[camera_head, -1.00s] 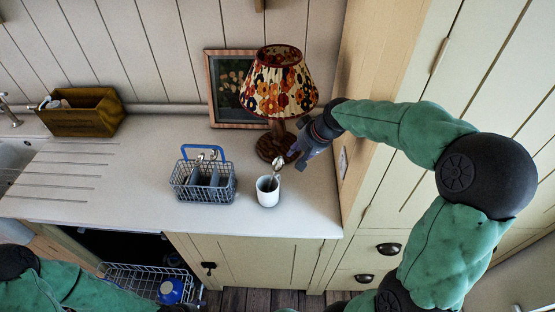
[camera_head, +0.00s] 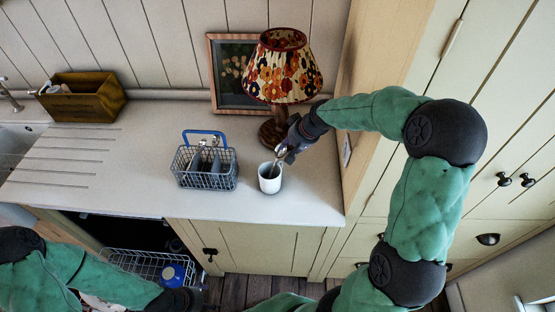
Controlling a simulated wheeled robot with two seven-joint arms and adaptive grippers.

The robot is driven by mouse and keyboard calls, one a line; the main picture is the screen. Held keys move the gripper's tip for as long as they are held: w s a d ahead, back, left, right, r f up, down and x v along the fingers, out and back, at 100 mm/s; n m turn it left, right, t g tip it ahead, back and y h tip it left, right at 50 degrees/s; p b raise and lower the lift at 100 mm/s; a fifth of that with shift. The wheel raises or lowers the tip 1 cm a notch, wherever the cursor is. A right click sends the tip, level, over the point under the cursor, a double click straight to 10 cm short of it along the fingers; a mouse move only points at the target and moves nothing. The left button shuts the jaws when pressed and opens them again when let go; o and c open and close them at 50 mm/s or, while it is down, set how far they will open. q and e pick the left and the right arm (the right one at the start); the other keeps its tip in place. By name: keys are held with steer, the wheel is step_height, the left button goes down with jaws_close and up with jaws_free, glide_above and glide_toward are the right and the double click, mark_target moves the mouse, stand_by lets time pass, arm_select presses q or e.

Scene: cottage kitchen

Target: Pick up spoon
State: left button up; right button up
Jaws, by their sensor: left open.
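A spoon (camera_head: 281,154) stands tilted in a white cup (camera_head: 269,183) on the countertop, its upper end leaning up and to the right above the rim. My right gripper (camera_head: 287,153) is at the spoon's upper end, just above and right of the cup. Its fingers overlap the spoon in the picture, and I cannot tell whether they are closed on it. My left gripper (camera_head: 186,299) is low at the bottom edge of the view, in front of the counter and away from the cup. It is open, though little of it shows.
A wire basket (camera_head: 207,181) with a blue handle stands left of the cup. A lamp (camera_head: 279,75) with a flowered shade and a framed picture (camera_head: 226,77) stand close behind. A wooden box (camera_head: 83,103) is at the far left. A tall cabinet wall (camera_head: 349,150) bounds the right.

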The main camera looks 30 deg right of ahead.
steer(key=shift+w+a+f, duration=0.1)
steer(key=shift+w+f, duration=0.2)
steer(key=shift+f, duration=0.25)
jaws_close()
